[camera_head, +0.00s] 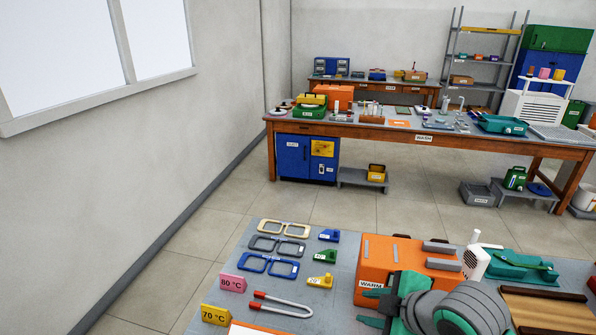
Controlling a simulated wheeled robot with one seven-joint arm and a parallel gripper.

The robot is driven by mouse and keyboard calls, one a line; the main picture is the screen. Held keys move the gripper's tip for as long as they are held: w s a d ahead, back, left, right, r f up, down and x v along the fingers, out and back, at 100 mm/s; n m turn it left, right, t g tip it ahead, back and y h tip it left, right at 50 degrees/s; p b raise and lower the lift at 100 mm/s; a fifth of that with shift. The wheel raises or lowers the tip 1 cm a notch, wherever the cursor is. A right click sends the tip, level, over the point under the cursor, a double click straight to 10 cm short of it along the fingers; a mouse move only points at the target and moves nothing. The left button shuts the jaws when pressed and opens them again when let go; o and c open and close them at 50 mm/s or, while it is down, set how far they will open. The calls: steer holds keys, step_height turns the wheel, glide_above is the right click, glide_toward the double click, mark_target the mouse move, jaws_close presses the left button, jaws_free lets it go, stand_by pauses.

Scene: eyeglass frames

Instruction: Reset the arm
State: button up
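My gripper (371,307) shows in the head view at the bottom right, above the near bench. Its two teal fingers point left and stand apart, with nothing seen between them. My grey arm link fills the area to its right. The gripper is in front of an orange box (389,256) labelled WARM and hides part of it. Three eyeglass frames lie in a column at the bench's left: beige (283,228), grey (277,245) and blue (268,265).
Blue, green and yellow small holders (325,256) stand beside the frames. Pink 80 °C (231,283) and yellow 70 °C (214,315) signs and red-tipped tongs (284,304) lie nearer. A teal tray (522,267) is right. The WASH bench (400,133) stands behind, across open floor.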

steer(key=w+a+r+m+t+y, duration=0.25)
steer(key=w+a+m+t, duration=0.2)
steer(key=a, duration=0.35)
steer(key=w+a+r+m+t+y, duration=0.2)
steer(key=w+a+r+m+t, duration=0.25)
steer(key=a, duration=0.25)
steer(key=s+a+f+m+t+h, duration=0.1)
steer(key=s+f+m+h, duration=0.35)
steer(key=s+f, duration=0.45)
steer(key=s+a+f+m+h, duration=0.2)
steer(key=s+f+m+h, duration=0.3)
steer(key=f, duration=0.7)
steer(key=s+d+f+n+g, duration=0.1)
steer(key=s+f, duration=0.2)
steer(key=s, duration=1)
steer(key=s+d+f+n+g+y, duration=0.1)
steer(key=s+f+n, duration=0.1)
steer(key=s, duration=1.1)
steer(key=shift+d+f+y, duration=0.3)
steer(key=shift+d+f, duration=0.1)
steer(key=shift+f, duration=0.3)
steer(key=shift+w, duration=0.15)
